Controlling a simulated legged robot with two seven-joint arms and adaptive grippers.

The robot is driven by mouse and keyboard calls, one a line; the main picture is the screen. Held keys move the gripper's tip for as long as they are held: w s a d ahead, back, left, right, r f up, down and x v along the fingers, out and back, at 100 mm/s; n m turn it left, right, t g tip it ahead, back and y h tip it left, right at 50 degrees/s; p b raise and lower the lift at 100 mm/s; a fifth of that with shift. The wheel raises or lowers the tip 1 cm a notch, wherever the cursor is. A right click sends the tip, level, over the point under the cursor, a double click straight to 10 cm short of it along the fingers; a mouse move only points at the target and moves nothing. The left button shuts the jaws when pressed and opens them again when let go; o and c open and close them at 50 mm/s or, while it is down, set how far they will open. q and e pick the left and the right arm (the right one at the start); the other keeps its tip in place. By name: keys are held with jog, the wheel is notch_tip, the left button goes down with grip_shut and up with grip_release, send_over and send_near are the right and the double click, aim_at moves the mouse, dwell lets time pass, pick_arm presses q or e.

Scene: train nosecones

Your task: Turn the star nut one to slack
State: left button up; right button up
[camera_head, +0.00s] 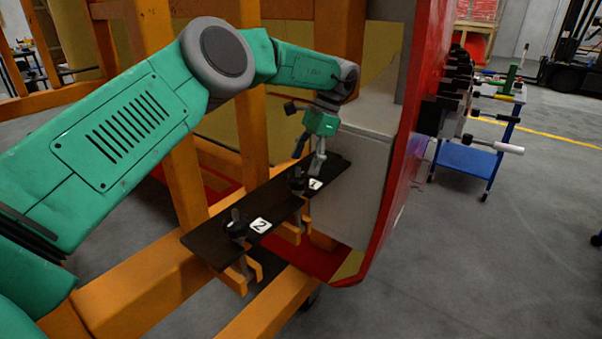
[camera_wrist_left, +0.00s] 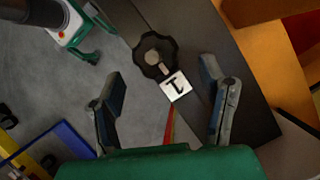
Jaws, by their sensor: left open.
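Star nut one (camera_head: 297,177) is a dark knob at the edge of a black plate (camera_head: 272,203), beside a white label marked 1 (camera_head: 315,184). In the left wrist view the star nut (camera_wrist_left: 153,50) shows as a black lobed knob with a pale centre, with the label (camera_wrist_left: 175,86) next to it. My left gripper (camera_head: 308,162) is above it, pointing down. In the left wrist view my left gripper (camera_wrist_left: 162,74) is open and empty. The nut appears just beyond and between its fingertips, apart from both. My right gripper is in neither view.
A second star nut (camera_head: 237,229) with label 2 (camera_head: 260,225) is on the same plate. Orange frame beams (camera_head: 150,285) surround it. The red nosecone panel (camera_head: 405,170) stands close on the right. A blue cart (camera_head: 467,157) is farther right on open floor.

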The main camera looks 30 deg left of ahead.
pick_arm(q)
jog(key=shift+v, duration=1.6)
jog(key=shift+w, duration=0.15)
